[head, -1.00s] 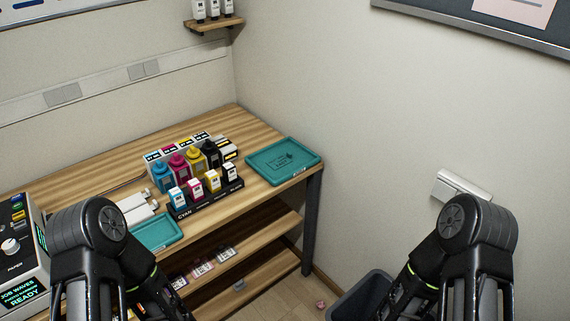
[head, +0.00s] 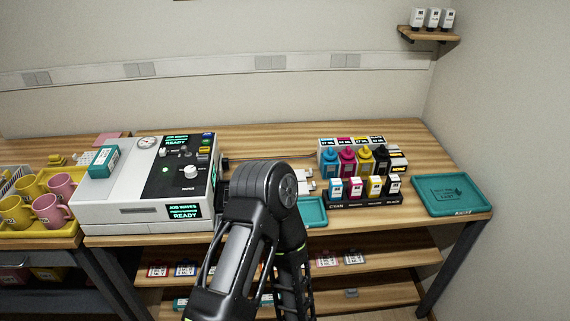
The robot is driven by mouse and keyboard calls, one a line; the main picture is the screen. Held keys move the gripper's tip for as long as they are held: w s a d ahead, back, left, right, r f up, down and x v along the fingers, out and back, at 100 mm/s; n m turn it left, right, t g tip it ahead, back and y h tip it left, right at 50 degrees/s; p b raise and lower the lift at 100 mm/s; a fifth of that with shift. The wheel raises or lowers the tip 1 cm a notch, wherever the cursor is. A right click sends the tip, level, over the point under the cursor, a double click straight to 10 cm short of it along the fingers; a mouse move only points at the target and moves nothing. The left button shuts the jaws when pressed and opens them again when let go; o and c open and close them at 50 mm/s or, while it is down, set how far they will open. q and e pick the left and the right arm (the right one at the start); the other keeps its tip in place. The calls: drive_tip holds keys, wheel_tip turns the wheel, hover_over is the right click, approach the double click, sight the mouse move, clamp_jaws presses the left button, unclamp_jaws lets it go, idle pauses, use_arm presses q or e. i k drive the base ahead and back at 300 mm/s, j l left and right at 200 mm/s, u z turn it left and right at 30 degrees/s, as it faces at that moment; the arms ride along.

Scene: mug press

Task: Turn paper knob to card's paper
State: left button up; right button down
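The press machine (head: 150,185) stands on the wooden bench, left of the middle in the head view. Its sloped panel carries a white paper knob (head: 190,171) with a small label under it; which way the knob points is too small to tell. Two lit screens on it read "JOB WAVES" and "READY". A teal-and-white box (head: 103,161), perhaps the card, lies on the machine's top left; its print is too small to read. One of my arms stands in the lower middle, right of the machine. Its gripper's fingertips are not visible, and no other gripper shows.
A yellow tray (head: 60,242) with yellow and pink mugs stands left of the machine. Ink bottles (head: 346,162) and small cartridges stand to the right. A teal tray (head: 450,195) lies at the bench's right end. Bare bench top lies behind the machine.

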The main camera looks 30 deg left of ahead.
sight(191, 172)
drive_tip(key=u, duration=2.05)
